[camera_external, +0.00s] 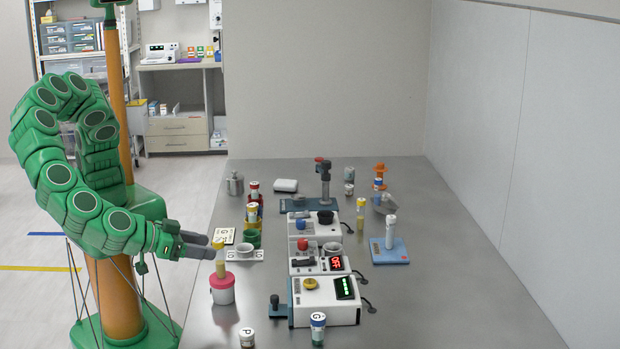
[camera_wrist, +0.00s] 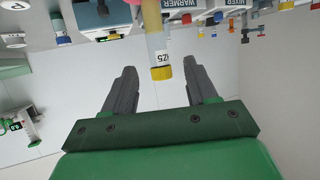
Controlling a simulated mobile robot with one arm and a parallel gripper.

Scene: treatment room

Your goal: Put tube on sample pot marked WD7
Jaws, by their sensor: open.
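A yellow-capped tube (camera_external: 221,267) stands upright on a white pot with a pink-red lid (camera_external: 222,292). The tube also shows in the wrist view (camera_wrist: 157,42), cap toward the bottom of the picture, with a small label that looks like "IZ5". My gripper (camera_external: 212,246) is open, its fingers level with the tube's upper part. In the wrist view my gripper (camera_wrist: 160,80) has one finger on each side of the tube's cap end, with gaps on both sides. I cannot read the marking WD7 on anything.
White devices with displays (camera_external: 325,300) stand right of the pot. A small white holder (camera_external: 242,254) is just behind it. Vials marked P (camera_external: 247,339) and G (camera_external: 318,330) stand at the front. A blue stand (camera_external: 389,251) is farther right.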

